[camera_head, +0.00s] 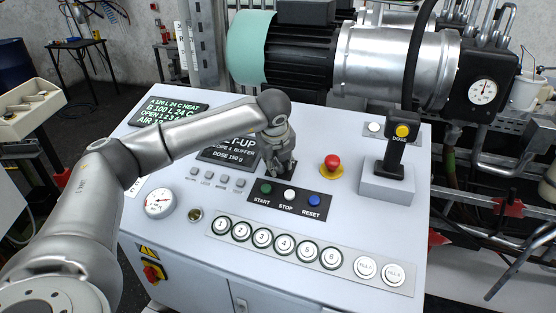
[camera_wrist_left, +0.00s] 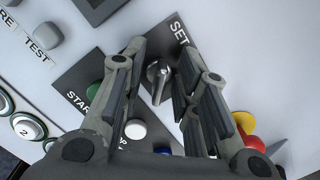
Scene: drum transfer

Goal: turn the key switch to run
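A metallic switch knob (camera_wrist_left: 158,80), which I take to be the key switch, sits on a dark plate in the left wrist view. The lettering "SET" is printed on the plate above it to the right. My left gripper (camera_head: 281,166) is over the console in the head view, just behind the start, stop and reset buttons, and hides the switch there. In the left wrist view my left gripper (camera_wrist_left: 161,55) is open, with one finger on each side of the knob and gaps visible. Contact is not evident. My right gripper is in neither view.
The green start (camera_head: 266,188), white stop (camera_head: 289,195) and blue reset (camera_head: 314,200) buttons lie close in front of the gripper. A red emergency button (camera_head: 332,163) and a grey joystick box (camera_head: 387,185) stand to the right. Numbered buttons (camera_head: 285,244) line the front.

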